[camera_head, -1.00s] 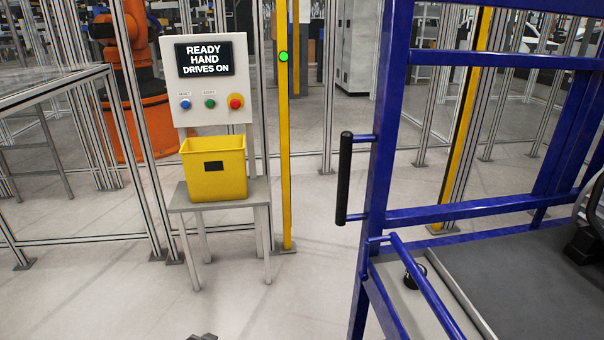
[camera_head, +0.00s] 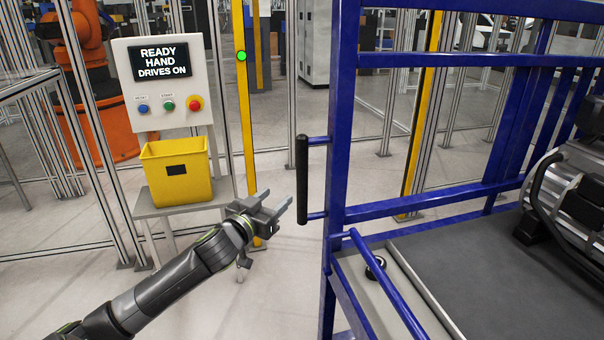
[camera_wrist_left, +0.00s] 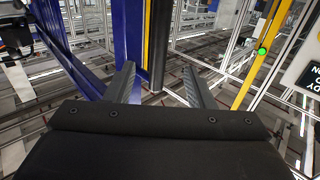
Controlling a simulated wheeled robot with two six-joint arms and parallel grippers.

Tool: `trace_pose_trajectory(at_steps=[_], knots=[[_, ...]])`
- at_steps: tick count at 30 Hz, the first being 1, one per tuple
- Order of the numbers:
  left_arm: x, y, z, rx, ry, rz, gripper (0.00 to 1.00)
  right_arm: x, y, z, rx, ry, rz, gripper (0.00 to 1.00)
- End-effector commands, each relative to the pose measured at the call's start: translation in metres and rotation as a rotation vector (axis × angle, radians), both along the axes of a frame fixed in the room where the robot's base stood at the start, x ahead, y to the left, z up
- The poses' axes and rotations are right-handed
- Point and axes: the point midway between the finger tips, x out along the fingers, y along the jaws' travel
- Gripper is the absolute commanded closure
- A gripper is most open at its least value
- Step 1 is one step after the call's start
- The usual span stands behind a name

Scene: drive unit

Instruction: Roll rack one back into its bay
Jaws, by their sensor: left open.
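The blue-framed rack (camera_head: 342,120) stands at the right in the head view, with a black vertical handle (camera_head: 302,180) on its left post. The rack's grey deck (camera_head: 480,275) carries a dark metal drive unit (camera_head: 575,195). My left gripper (camera_head: 280,205) is open and empty, just left of the handle's lower part and apart from it. In the left wrist view the open fingers (camera_wrist_left: 157,85) point toward the rack's blue post (camera_wrist_left: 127,35), with the black handle (camera_wrist_left: 158,40) ahead between them. My right gripper is not in view. I cannot tell which place is the bay.
A control panel (camera_head: 163,80) reads "READY HAND DRIVES ON". A yellow bin (camera_head: 177,172) stands on a small grey table (camera_head: 215,193) below it. A yellow post (camera_head: 246,110) bears a green light. Metal fencing and an orange robot stand behind. The floor left of the rack is clear.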

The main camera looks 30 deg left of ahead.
Motion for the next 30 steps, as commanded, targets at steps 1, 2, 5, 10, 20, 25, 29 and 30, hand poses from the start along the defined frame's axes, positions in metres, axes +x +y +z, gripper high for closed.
trace_pose_trajectory(at_steps=[1,2,5,10,20,25,29,30], knots=[[0.011,0.001,0.003,-0.005,-0.002,0.003,0.51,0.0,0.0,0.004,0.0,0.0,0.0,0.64],[0.017,0.002,0.002,-0.006,-0.001,0.002,0.51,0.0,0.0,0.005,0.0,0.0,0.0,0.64],[0.035,0.003,0.002,-0.005,0.0,0.002,0.51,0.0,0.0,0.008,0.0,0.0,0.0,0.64],[0.063,0.005,0.002,-0.004,0.0,0.001,0.51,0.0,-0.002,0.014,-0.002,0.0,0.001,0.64],[0.113,0.009,0.001,-0.003,0.001,0.001,0.51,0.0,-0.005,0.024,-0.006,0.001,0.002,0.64],[0.13,0.01,0.0,-0.002,0.001,0.0,0.51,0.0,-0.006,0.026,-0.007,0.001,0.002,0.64],[0.137,0.011,0.0,0.0,0.001,0.0,0.51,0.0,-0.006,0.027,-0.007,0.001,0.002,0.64],[0.139,0.011,0.0,0.0,0.002,0.0,0.51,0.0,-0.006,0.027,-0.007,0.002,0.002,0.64]])
